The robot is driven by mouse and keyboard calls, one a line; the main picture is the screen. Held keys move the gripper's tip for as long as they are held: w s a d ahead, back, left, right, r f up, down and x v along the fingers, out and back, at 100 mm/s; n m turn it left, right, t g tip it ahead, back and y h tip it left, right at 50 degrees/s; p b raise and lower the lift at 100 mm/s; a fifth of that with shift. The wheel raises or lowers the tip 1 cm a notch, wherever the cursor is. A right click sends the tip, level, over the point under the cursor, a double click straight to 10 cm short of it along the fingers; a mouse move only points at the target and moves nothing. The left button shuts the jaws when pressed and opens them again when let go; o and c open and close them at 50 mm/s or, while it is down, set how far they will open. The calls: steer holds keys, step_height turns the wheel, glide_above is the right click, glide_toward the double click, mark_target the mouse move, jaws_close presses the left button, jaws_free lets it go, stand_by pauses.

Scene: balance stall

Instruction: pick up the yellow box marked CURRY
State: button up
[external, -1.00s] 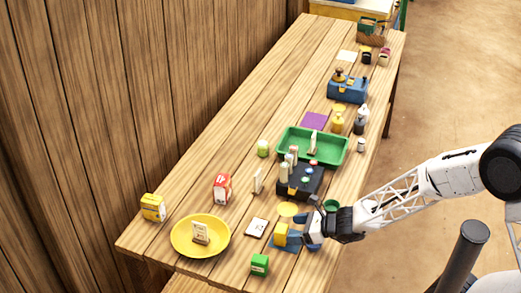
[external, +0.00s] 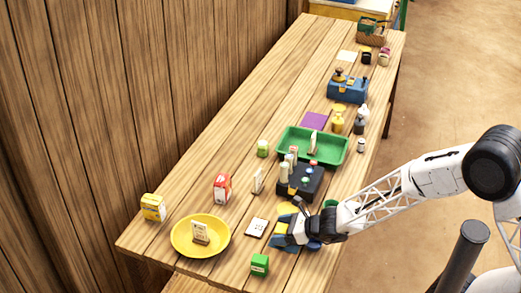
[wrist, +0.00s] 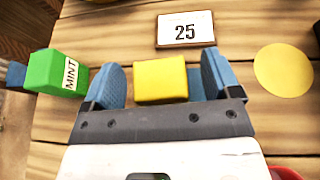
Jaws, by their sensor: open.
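A yellow box (wrist: 160,80) lies between the two blue fingers of my gripper (wrist: 160,85) in the wrist view, with a gap at each side. No label shows on it, so I cannot tell whether it reads CURRY. In the external view it is mostly hidden by my gripper (external: 291,234), which is low over the table's near right part. My gripper is open. Another yellow box (external: 153,207) with a dark-marked label stands at the table's left corner. Its text is too small to read.
A green box marked MINT (wrist: 58,73) is left of my gripper in the wrist view. A card reading 25 (wrist: 185,30) and a yellow disc (wrist: 283,70) lie nearby. A yellow plate (external: 183,247) and a black block with buttons (external: 300,182) are close.

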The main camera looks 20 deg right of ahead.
mark_target(281, 228)
stand_by(0.5)
steer(key=c, duration=1)
steer(key=shift+c, duration=0.2)
steer(key=shift+r, duration=0.7)
step_height(281, 228, up, 2)
steer(key=shift+r, duration=0.1)
steer(key=s+d+r, duration=0.1)
steer(key=s+d, duration=0.6)
steer(key=s, duration=0.7)
steer(key=shift+d+r, duration=0.2)
steer(key=shift+s, duration=0.1)
